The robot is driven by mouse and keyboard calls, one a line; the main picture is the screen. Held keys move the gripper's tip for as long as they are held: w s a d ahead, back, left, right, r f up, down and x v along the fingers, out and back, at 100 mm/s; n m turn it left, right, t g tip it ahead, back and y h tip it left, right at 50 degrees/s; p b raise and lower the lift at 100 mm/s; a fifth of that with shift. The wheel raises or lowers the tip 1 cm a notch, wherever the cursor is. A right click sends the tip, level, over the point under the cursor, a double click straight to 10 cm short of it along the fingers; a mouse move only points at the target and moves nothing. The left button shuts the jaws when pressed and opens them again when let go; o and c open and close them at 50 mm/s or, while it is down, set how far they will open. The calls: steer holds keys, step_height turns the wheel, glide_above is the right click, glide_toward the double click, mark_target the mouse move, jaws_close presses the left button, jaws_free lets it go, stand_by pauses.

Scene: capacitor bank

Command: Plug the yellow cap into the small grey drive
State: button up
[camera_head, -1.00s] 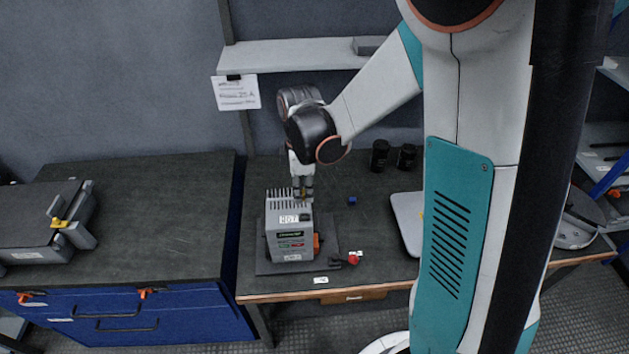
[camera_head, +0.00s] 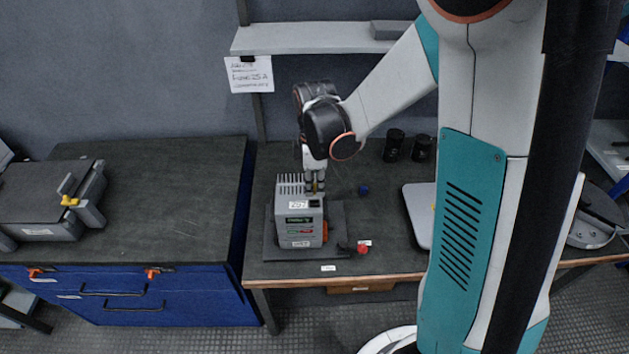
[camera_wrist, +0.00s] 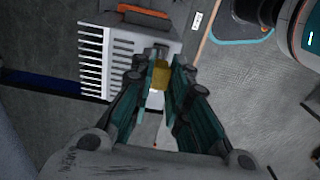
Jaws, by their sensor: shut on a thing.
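The small grey drive (camera_head: 297,221) stands upright on a dark plate on the workbench, with fins on top and an orange part low on its right side. It also shows in the wrist view, with its fins (camera_wrist: 92,62) at the left. My gripper (camera_head: 315,188) is right at the top of the drive, pointing down. In the wrist view my gripper (camera_wrist: 160,80) is shut on the yellow cap (camera_wrist: 161,74), which sits between the fingertips in front of the drive's housing. I cannot tell whether the cap touches the drive.
A red knob (camera_head: 362,249) and a blue piece (camera_head: 363,190) lie near the drive. Two black cylinders (camera_head: 394,145) stand at the back. A blue cabinet (camera_head: 150,305) is at the left, with a grey device (camera_head: 45,195) on top. A shelf (camera_head: 300,38) hangs above.

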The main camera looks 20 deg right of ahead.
mark_target(314, 185)
steer(key=shift+f+b, duration=0.7)
steer(key=shift+f, duration=0.65)
steer(key=shift+f+b, duration=0.6)
steer(key=shift+b, duration=0.25)
stand_by(1.5)
steer(key=o, duration=0.8)
step_height(314, 185, up, 12)
stand_by(0.6)
steer(key=s+r+m+t, duration=0.1)
steer(key=s+m+t, duration=0.1)
steer(key=s+m, duration=0.2)
steer(key=s+r+m+t, duration=0.2)
steer(key=s+m+t, duration=0.1)
steer(key=s+m, duration=0.2)
steer(key=s+r+m+t+b, duration=0.1)
steer(key=s+r+m+t, duration=0.1)
steer(key=s+m, duration=0.3)
steer(key=shift+s, duration=0.5)
